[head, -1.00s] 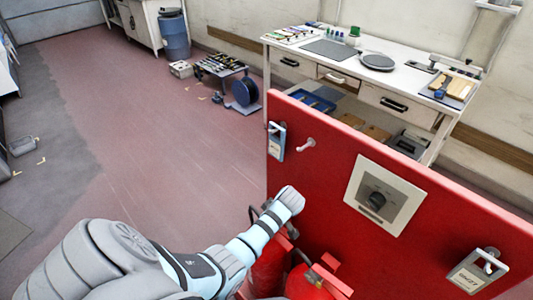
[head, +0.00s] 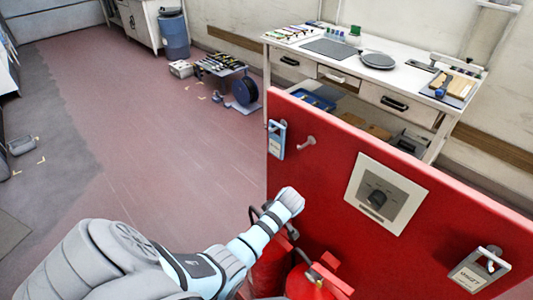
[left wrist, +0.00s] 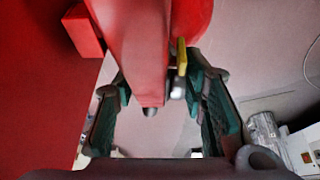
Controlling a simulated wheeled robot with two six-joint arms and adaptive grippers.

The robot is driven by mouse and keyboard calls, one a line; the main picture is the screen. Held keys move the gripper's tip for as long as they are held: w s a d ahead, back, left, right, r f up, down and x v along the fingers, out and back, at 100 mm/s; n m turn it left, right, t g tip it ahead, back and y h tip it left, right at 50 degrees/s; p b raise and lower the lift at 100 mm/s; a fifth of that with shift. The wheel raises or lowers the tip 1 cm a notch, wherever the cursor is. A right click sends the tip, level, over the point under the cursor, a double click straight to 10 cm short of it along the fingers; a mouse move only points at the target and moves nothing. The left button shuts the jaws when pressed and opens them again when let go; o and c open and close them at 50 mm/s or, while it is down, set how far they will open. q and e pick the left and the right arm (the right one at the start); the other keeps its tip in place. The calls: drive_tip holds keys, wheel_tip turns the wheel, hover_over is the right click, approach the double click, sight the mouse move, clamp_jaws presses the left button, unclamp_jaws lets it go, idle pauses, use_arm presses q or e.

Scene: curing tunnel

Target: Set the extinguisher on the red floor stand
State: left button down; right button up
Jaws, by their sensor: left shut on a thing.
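A red extinguisher (head: 270,268) stands low at the bottom of the head view, beside a tall red panel (head: 318,205), apparently part of the red floor stand. A second red extinguisher body (head: 308,286) is to its right, next to a red bracket (head: 333,275). My left arm reaches in from the left and hides its gripper behind the wrist. In the left wrist view my left gripper (left wrist: 160,88) is shut on the extinguisher, its dark green fingers on either side of a red part (left wrist: 140,50). A yellow tab (left wrist: 181,56) shows there. The extinguishers' bases are hidden.
The panel carries a dial plate (head: 386,195), a peg (head: 306,143) and hanging tags (head: 276,139). A white workbench (head: 350,72) stands behind it. A low table with tools (head: 220,66) and a blue reel (head: 245,92) are farther back. The floor at left is mostly clear.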

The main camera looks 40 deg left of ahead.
idle(0.4)
use_arm(q)
drive_tip(key=c, duration=1.3)
unclamp_jaws()
drive_tip(key=o, duration=0.3)
drive_tip(key=shift+o, duration=0.3)
drive_tip(key=shift+s+d, duration=0.1)
